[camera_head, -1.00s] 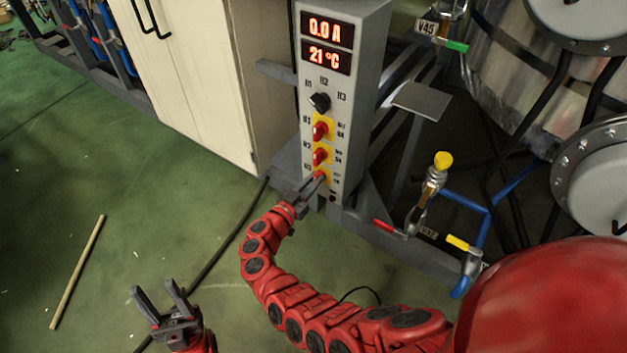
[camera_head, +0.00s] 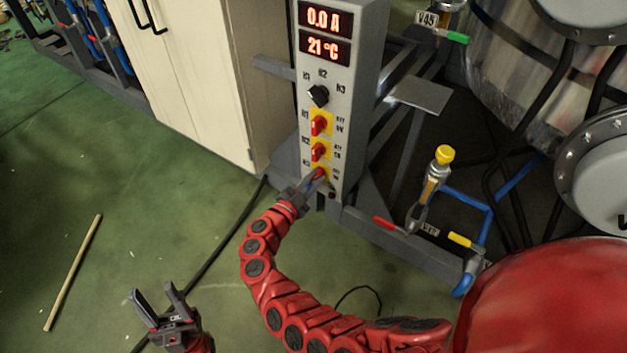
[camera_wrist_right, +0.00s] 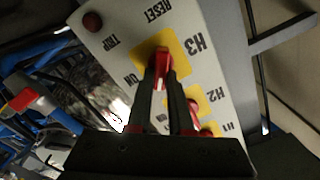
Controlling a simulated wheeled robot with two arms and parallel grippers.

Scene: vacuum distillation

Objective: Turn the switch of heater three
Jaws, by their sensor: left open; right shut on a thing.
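The grey control panel (camera_head: 345,120) stands upright with displays reading 0.0 A and 21 °C. Below a black selector knob (camera_head: 318,96) are three red switches on yellow plates: H1 (camera_head: 318,124), H2 (camera_head: 318,151) and the lowest, H3 (camera_head: 320,173). My right gripper (camera_head: 312,181) is at H3, its fingers shut on the red switch. In the right wrist view, the H3 switch (camera_wrist_right: 161,63) shows between the fingertips, on its yellow plate. The fingers partly hide the switch. My left gripper (camera_head: 158,305) is open and empty, low at the left above the floor.
A cream cabinet (camera_head: 195,70) stands left of the panel. To the right are pipes with a yellow-capped valve (camera_head: 444,156), a red handle (camera_head: 384,223) and large metal vessels (camera_head: 500,70). A wooden stick (camera_head: 73,272) lies on the open green floor.

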